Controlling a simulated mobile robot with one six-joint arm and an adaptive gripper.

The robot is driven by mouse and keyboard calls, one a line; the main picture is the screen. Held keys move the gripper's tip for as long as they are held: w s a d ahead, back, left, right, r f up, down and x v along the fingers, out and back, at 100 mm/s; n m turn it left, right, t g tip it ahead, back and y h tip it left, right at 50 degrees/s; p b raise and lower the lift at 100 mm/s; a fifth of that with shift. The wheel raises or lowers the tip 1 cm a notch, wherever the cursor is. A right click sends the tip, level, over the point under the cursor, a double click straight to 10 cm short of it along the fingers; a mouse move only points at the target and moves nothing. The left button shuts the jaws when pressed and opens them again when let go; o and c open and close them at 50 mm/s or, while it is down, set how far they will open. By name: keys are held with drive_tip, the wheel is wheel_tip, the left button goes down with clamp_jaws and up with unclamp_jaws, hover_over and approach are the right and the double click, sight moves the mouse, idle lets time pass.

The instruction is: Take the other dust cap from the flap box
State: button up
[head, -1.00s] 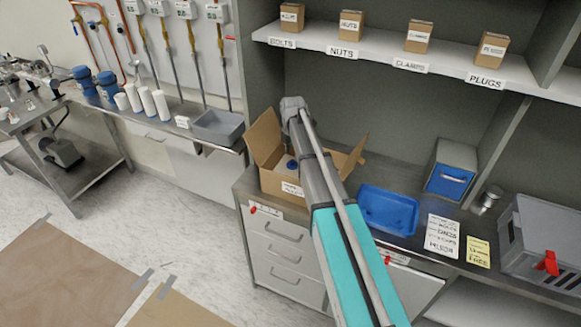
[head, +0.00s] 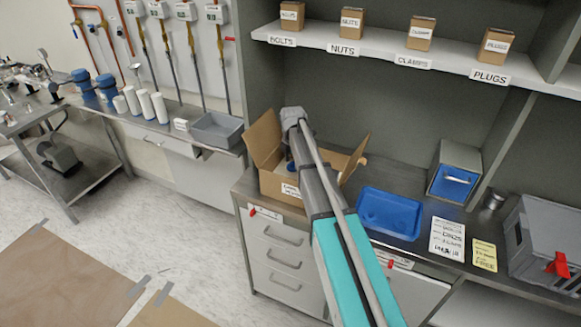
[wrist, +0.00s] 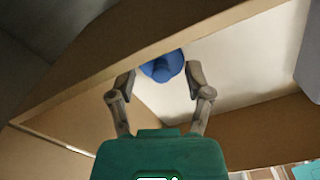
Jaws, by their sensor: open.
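The open cardboard flap box (head: 277,184) stands on the counter, its flaps spread. A blue dust cap (wrist: 162,66) lies in the box on the pale floor in the wrist view; a bit of blue also shows in the box in the head view (head: 291,166). My gripper (wrist: 160,76) is open, its two fingers on either side of the cap in the picture. I cannot tell how far above the cap the fingertips are. In the head view my arm hides the gripper and much of the box's inside.
A blue tray (head: 388,213) lies on the counter right of the box. Paper labels (head: 447,238), a blue-fronted drawer box (head: 455,173) and a grey crate (head: 545,245) stand further right. A shelf (head: 390,58) with small cartons hangs above. The box's walls rise close around my gripper.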

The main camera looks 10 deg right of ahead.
sight(292, 162)
drive_tip(key=c, duration=0.8)
drive_tip(key=shift+c, duration=0.2)
drive_tip(key=shift+r, duration=0.15)
wheel_tip(292, 162, up, 3)
drive_tip(key=p, duration=0.3)
drive_tip(key=s+d+r+p, duration=0.1)
drive_tip(key=s+r+p, duration=0.8)
drive_tip(key=s, duration=0.5)
drive_tip(key=shift+d+r+p, duration=0.2)
drive_tip(key=shift+r+p, duration=0.15)
drive_tip(key=shift+p, duration=0.2)
